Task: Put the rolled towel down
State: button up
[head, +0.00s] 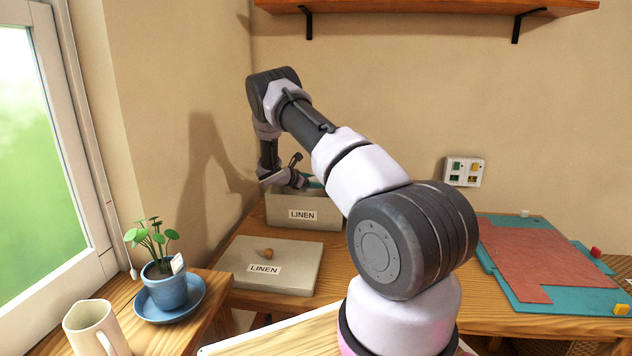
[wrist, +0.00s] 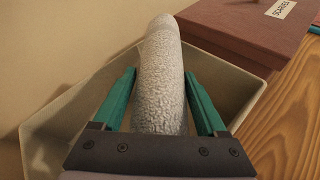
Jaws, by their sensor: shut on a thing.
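The rolled towel (wrist: 162,75) is a pale, rough-textured roll in the wrist view, lying lengthwise between the two teal fingers of my gripper (wrist: 162,90). My gripper is shut on it. The towel is over or within the open linen box, whose pale rim (wrist: 60,115) surrounds it in the wrist view; I cannot tell whether it touches the bottom. In the head view the linen box (head: 325,213) stands at the back left of the wooden counter with a "LINEN" label. My gripper (head: 308,182) is at its opening there, and the towel is hidden.
A lid labelled "LINEN" (head: 268,268) with a knob lies in front of the box. A dark red box labelled "SCARVES" (wrist: 250,28) stands beside it in the wrist view. A potted plant (head: 165,285) and a jug (head: 95,328) are at left. Teal and red mats (head: 545,260) lie at right.

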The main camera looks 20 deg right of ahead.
jog(key=shift+f, duration=0.1)
jog(key=o, duration=1.3)
